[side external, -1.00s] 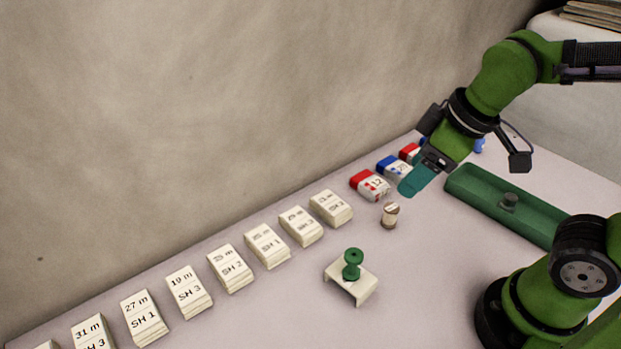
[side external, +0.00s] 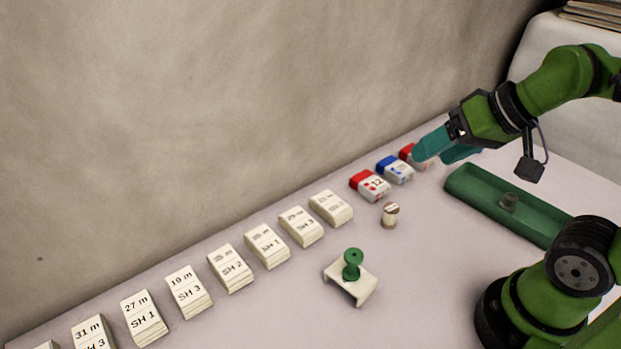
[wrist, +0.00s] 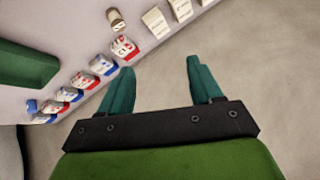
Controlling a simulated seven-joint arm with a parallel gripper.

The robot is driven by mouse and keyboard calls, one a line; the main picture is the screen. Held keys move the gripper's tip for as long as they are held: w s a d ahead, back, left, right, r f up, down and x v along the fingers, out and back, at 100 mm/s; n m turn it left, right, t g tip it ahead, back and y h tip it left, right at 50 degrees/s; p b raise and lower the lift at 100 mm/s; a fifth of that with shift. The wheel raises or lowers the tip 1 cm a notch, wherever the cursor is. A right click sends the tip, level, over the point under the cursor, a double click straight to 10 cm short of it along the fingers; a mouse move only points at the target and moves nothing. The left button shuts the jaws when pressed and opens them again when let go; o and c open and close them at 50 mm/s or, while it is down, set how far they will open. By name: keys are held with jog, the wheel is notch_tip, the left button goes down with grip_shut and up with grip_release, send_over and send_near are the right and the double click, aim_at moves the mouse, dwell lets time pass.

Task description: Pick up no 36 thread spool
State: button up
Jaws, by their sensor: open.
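A small spool with a whitish label and brown ends (side external: 390,216) stands upright on the table, in front of the red-and-white box. It also shows at the top of the wrist view (wrist: 116,19). A green spool (side external: 352,262) stands on a small white stand (side external: 362,290). I cannot read a number 36 on any spool. My gripper (side external: 430,155) is open and empty, raised near the coloured boxes. Its two teal fingers are spread in the wrist view (wrist: 160,66), with nothing between them.
A row of white labelled blocks (side external: 230,268) runs along the wall side. Red and blue boxes (side external: 370,186) continue that row under my gripper. The wall (side external: 200,100) rises close behind. Table around the brown-ended spool is clear on the front side.

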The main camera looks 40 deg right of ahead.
jog(key=shift+o, duration=0.3)
jog(key=n+g+h, duration=0.2)
jog(key=n+g, duration=0.3)
jog(key=g, duration=0.2)
send_over(391, 207)
notch_tip(391, 207, down, 7)
jog(key=f, duration=1.1)
jog(key=shift+d, duration=0.2)
jog(key=shift+a+f, duration=0.2)
jog(key=shift+f, duration=2.5)
jog(key=shift+c, duration=0.3)
jog(key=c, duration=1)
jog(key=shift+r, duration=0.1)
jog(key=shift+c, duration=0.2)
